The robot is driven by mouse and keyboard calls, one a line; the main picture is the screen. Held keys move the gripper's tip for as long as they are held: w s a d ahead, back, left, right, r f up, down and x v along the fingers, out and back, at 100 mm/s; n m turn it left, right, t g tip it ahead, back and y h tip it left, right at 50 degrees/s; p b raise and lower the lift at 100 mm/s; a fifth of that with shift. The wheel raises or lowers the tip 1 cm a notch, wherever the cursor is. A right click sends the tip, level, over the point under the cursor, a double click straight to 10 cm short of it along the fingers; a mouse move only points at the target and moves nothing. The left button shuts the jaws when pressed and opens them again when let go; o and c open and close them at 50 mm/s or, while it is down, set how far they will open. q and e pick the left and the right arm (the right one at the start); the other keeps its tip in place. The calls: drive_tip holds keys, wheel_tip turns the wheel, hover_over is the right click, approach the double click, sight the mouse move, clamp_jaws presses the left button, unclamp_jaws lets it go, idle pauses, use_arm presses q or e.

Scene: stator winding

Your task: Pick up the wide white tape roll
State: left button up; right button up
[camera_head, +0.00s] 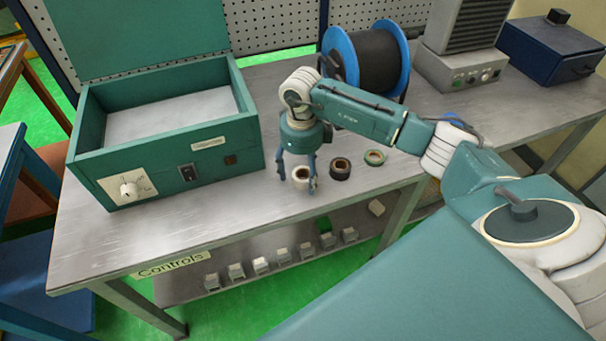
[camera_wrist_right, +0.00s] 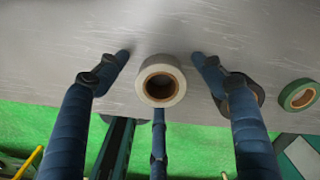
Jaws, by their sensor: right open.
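The wide white tape roll (camera_head: 301,174) lies on the metal workbench (camera_head: 220,215), near its front edge. In the right wrist view the white roll (camera_wrist_right: 161,81) shows its brown core facing the camera. My right gripper (camera_head: 298,180) is open above the roll, with its fingers pointing down around it. In the right wrist view the gripper's fingertips (camera_wrist_right: 162,55) stand on both sides of the roll, with a gap on each side. A third finger shows below the roll. My left gripper is not in view.
A dark tape roll (camera_head: 340,168) and a green tape roll (camera_head: 374,157) lie just right of the white one. A green box (camera_head: 180,172) stands to the left. A blue cable spool (camera_head: 340,55) is behind. A lower shelf holds several small parts.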

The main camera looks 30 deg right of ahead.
drive_tip(key=c, duration=1.3)
drive_tip(key=shift+o, duration=0.2)
drive_tip(key=shift+r, duration=0.1)
